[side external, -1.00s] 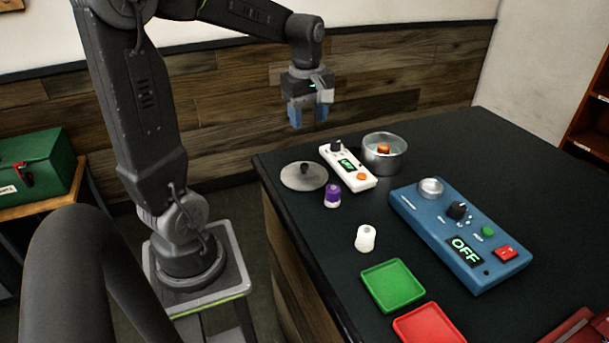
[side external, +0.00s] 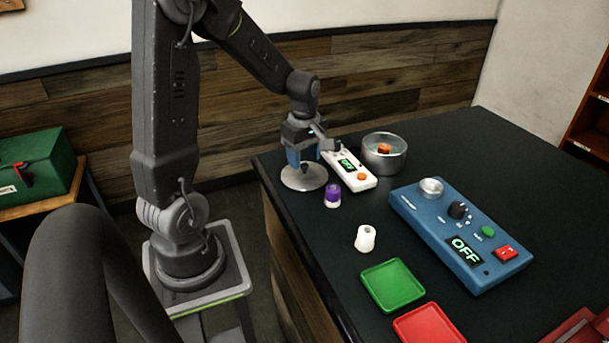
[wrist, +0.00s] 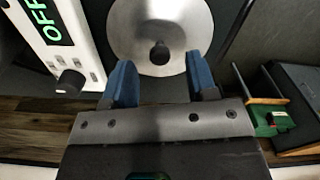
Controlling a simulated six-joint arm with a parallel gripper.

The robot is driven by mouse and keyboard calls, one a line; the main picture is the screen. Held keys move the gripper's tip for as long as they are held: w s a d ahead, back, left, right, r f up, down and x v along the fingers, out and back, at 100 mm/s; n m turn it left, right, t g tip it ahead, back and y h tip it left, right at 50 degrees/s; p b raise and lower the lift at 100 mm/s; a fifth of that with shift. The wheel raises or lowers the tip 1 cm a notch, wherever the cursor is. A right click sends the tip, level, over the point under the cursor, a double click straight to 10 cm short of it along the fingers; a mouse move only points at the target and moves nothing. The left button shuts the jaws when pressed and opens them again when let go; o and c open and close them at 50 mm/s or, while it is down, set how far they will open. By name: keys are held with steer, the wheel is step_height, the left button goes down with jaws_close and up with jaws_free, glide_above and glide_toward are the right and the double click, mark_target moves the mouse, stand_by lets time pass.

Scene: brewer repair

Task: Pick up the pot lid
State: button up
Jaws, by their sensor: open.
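The pot lid (side external: 304,180) is a round grey metal disc with a dark knob, lying flat on the black table near its left edge. In the wrist view the lid (wrist: 135,35) is at the top centre, and its knob (wrist: 160,53) stands just beyond the space between my fingertips. My gripper (side external: 305,158) has blue fingers pointing down just above the lid. In the wrist view my gripper (wrist: 161,75) is open and empty, with one finger on either side of the knob's line.
A white device (side external: 349,169) reading OFF sits close beside the lid. A metal pot (side external: 385,160) holding an orange thing stands behind it. A purple-capped bottle (side external: 332,196), white bottle (side external: 365,238), blue control box (side external: 460,240), green tray (side external: 394,286) and red tray (side external: 428,325) are nearer the camera.

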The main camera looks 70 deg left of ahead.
mark_target(304, 171)
steer(key=shift+f, duration=1.4)
steer(key=shift+c, duration=0.3)
jaws_close()
